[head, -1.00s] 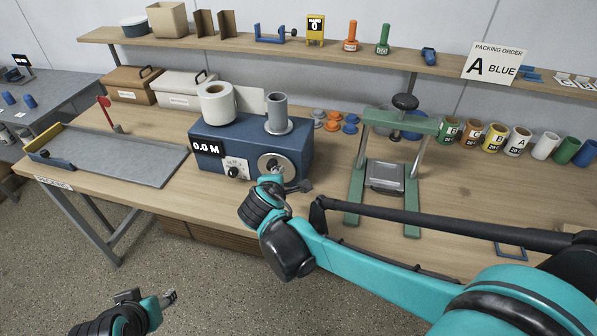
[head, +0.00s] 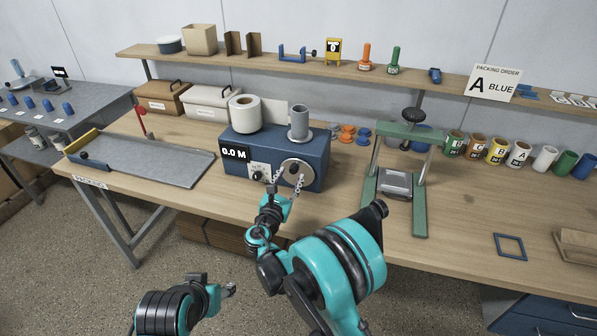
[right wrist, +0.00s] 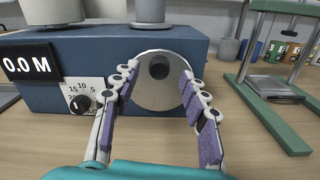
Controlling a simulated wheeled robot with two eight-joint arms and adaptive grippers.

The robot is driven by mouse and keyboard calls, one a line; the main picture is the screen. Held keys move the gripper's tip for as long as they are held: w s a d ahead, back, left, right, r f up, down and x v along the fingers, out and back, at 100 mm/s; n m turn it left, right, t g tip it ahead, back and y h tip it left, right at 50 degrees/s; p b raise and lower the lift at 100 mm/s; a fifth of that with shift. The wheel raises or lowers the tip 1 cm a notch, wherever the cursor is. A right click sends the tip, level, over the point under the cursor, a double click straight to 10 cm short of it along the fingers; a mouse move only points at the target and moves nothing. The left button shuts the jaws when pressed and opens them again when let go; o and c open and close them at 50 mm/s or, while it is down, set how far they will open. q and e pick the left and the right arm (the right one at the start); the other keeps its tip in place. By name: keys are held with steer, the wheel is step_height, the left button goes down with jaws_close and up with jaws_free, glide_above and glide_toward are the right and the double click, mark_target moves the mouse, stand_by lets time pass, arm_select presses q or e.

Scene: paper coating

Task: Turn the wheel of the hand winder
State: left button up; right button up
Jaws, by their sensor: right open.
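The hand winder (head: 300,150) is a blue box on the bench with a white roll (head: 244,113) and a grey core (head: 299,122) on top. Its display (head: 235,153) reads 0.0 M. The round metal wheel (right wrist: 150,92) with a dark knob (right wrist: 159,67) is on its front face; it also shows in the head view (head: 290,167). My right gripper (right wrist: 160,74) is open, its two purple-padded fingers at either side of the knob, in front of the wheel; contact cannot be told. My left gripper (head: 229,290) hangs low over the floor, apart from the bench; its jaws are too small to read.
A numbered dial (right wrist: 82,103) sits left of the wheel. A green press frame (head: 420,205) stands right of the winder, and a grey tray (head: 150,160) lies to its left. Labelled cans (head: 496,150) stand along the back right.

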mark_target(293, 171)
steer(key=b+x, duration=0.1)
steer(key=x, duration=0.4)
steer(key=shift+s, duration=0.1)
jaws_close()
